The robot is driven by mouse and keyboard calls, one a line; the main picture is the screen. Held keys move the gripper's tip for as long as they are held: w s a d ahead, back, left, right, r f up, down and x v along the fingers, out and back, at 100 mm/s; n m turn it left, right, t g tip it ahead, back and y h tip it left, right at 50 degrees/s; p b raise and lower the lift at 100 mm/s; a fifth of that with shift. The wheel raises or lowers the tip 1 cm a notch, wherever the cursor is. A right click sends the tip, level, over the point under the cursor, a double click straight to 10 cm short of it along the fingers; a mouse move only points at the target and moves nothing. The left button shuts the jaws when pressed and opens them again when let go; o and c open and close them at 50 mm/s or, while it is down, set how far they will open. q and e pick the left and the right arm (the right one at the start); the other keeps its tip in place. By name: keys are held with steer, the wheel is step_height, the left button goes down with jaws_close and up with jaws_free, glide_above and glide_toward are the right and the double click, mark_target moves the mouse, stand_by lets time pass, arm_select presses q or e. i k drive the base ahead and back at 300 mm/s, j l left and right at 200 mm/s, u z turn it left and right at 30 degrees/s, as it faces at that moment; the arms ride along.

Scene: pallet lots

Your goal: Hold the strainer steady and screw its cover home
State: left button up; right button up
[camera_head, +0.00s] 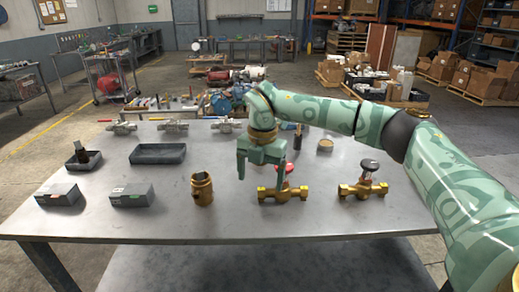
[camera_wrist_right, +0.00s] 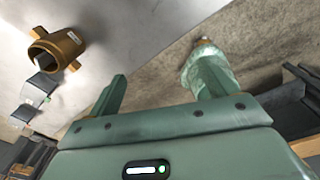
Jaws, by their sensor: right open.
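A brass strainer body (camera_head: 202,192) stands upright on the table, left of my right gripper. It also shows in the right wrist view (camera_wrist_right: 66,45), upper left, with its round mouth open and a pale label on its side. My right gripper (camera_head: 260,188) is open and hangs over the table, apart from the strainer. My left gripper is out of view.
Two brass valves, one with a red handle (camera_head: 268,194) close by my right gripper and one with a black knob (camera_head: 370,165), stand to the right. Grey boxes (camera_head: 131,195), an empty dark tray (camera_head: 158,155) and metal fittings (camera_head: 173,126) occupy the left and back. The front strip is clear.

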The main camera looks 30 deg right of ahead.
mark_target(202, 193)
steer(key=i+l, duration=0.9)
steer(key=i, duration=0.1)
